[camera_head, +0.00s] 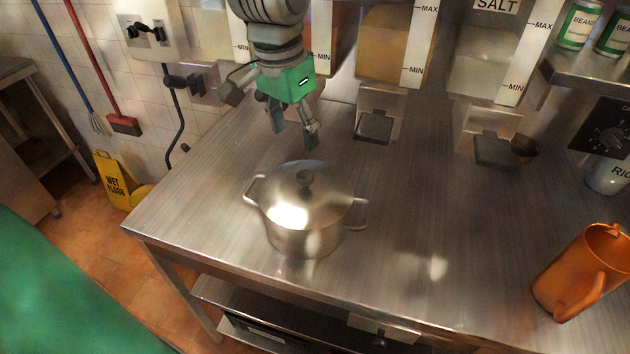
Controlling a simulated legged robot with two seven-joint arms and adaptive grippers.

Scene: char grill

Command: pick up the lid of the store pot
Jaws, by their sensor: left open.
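The store pot (306,241) is a steel pot with two side handles, standing on the steel counter. Its lid (283,196) sits on top, with a dark round knob (305,178) in the middle. My left gripper (294,139) hangs above and behind the pot, fingers pointing down. It is open and empty, apart from the knob and a little above it in the picture. My right gripper is not in view.
Dispensers (397,45) line the counter's back, with dark levers (374,126) below. The steel counter (420,215) is clear between pot and jug. A yellow wet-floor sign (113,180) stands on the floor at left.

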